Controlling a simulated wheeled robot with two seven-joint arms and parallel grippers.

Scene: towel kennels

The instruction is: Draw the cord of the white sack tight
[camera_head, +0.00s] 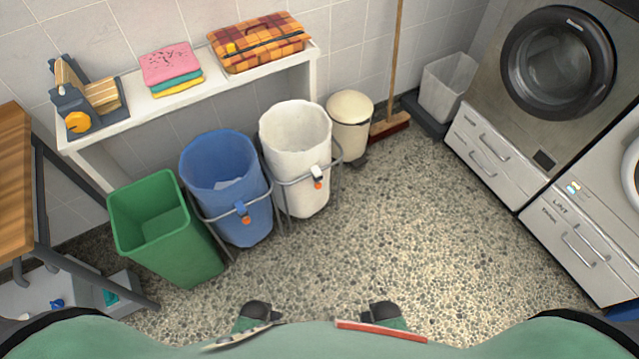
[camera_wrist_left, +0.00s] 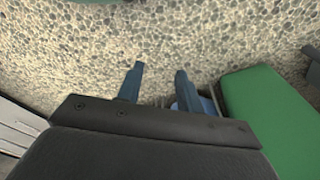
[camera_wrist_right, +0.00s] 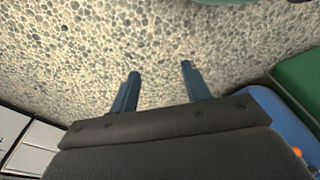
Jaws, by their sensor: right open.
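The white sack (camera_head: 293,130) hangs with a wide round mouth in a wire stand, against the wall below the shelf's right end. My right gripper (camera_wrist_right: 160,76) is also open and empty over the floor. Both are away from the white sack, which neither wrist view shows. I cannot make out either gripper in the head view.
A blue sack (camera_head: 222,175) with its own toggle (camera_head: 242,211) stands left of the white one, then a green bin (camera_head: 163,228). A cream pedal bin (camera_head: 349,115) and a broom (camera_head: 390,124) are to the right. The speckled floor (camera_head: 400,230) in front is clear.

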